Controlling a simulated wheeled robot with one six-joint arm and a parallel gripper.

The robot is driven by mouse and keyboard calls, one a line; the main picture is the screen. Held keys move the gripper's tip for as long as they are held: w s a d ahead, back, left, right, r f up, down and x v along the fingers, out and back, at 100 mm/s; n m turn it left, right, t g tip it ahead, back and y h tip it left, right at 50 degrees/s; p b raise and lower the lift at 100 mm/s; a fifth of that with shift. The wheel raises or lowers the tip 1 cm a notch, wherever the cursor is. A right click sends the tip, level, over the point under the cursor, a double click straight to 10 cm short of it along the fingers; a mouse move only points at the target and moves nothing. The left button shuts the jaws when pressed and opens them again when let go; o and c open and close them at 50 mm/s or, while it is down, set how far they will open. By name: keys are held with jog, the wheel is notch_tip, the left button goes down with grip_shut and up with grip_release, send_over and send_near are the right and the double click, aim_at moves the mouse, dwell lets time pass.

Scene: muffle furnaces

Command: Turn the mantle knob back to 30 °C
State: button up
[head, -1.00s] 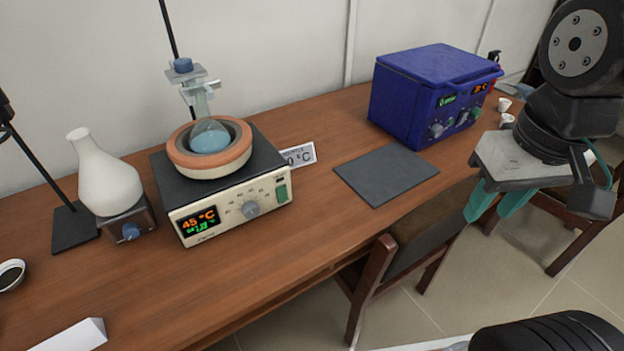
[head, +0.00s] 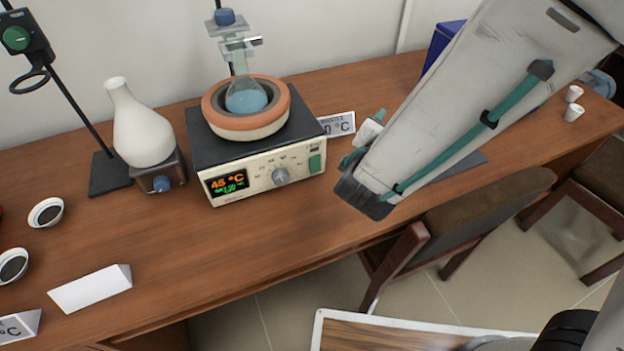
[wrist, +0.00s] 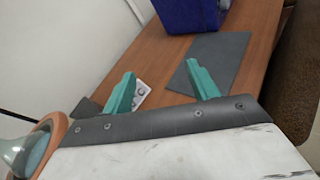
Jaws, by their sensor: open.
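The heating mantle (head: 232,193) stands on the wooden bench in the head view, its orange display reading 45 °C. Its grey knob (head: 280,174) is on the front panel, right of the display. A round flask (head: 246,97) of blue liquid sits in the mantle's orange ring, clamped from above. My gripper (wrist: 164,88) is open and empty in the wrist view, its two teal fingers apart over the bench. In the head view my arm hides most of the gripper, which is to the right of the mantle. The ring (wrist: 57,126) shows at the left of the wrist view.
A small sign (head: 340,123), partly hidden, stands right of the mantle. A white flask on a stirrer (head: 160,178) stands at its left. A dark mat (wrist: 226,62) and a blue box (wrist: 190,12) lie further right. Bench space before the mantle is clear.

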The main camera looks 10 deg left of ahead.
jog(key=s+a+f+n+y, duration=0.4)
jog(key=a+f+n+y, duration=0.35)
jog(key=a, duration=0.45)
jog(key=n+g+y, duration=0.3)
jog(key=n, duration=0.3)
send_near(283, 180)
jog(key=shift+w+a+f+m, duration=0.1)
jog(key=shift+w+f+m, duration=0.2)
jog(key=shift+w, duration=0.35)
jog(key=shift+y, duration=0.25)
jog(key=x, duration=0.6)
jog(key=shift+w+a+f, duration=0.1)
jog(key=shift+a+f, duration=0.15)
jog(key=shift+w+a+f, duration=0.2)
jog(key=shift+w+a, duration=0.05)
jog(key=shift+w, duration=0.25)
jog(key=c, duration=1)
